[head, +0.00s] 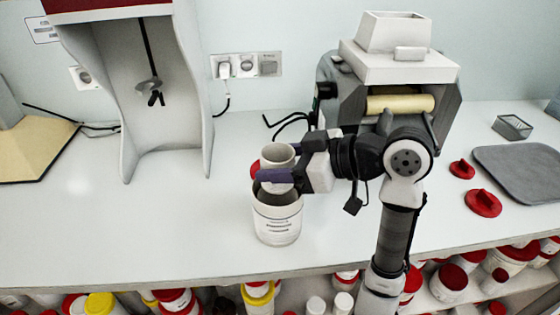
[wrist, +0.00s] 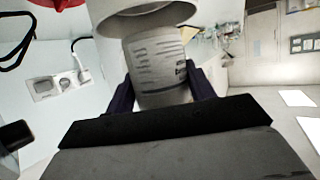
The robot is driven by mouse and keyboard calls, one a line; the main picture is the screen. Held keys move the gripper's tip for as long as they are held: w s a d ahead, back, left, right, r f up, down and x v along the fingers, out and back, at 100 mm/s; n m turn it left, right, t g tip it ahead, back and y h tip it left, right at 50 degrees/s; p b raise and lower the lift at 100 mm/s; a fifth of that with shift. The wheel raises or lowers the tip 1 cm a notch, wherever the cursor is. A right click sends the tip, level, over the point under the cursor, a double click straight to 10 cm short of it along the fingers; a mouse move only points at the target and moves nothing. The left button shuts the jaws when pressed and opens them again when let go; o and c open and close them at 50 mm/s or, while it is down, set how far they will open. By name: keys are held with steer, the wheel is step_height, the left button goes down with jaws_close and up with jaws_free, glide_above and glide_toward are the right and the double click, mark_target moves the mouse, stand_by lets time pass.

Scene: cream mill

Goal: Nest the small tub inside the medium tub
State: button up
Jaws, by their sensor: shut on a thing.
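The small tub (head: 277,155) is a whitish open cup, held upright between the fingers of my gripper (head: 274,180). In the wrist view the small tub (wrist: 160,70) shows a printed label, with a dark finger on each side of it. The medium tub (head: 277,222) is a larger white tub with a label and a dark inside, standing upright on the counter. The small tub is over the medium tub's mouth; its lower end overlaps the mouth in the head view. I cannot tell how far it reaches inside.
A three-roll mill (head: 400,80) stands behind my arm. A tall grey and red machine (head: 155,100) stands at the left. Red lids (head: 483,203) and a grey tray (head: 520,172) lie at the right. The counter left of the medium tub is clear.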

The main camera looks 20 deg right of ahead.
steer(key=shift+f+b, duration=1.85)
steer(key=shift+f, duration=0.3)
stand_by(1.0)
steer(key=o, duration=1)
steer(key=shift+o, duration=0.2)
steer(key=shift+r, duration=0.1)
steer(key=shift+r+p, duration=3.15)
steer(key=shift+r, duration=0.8)
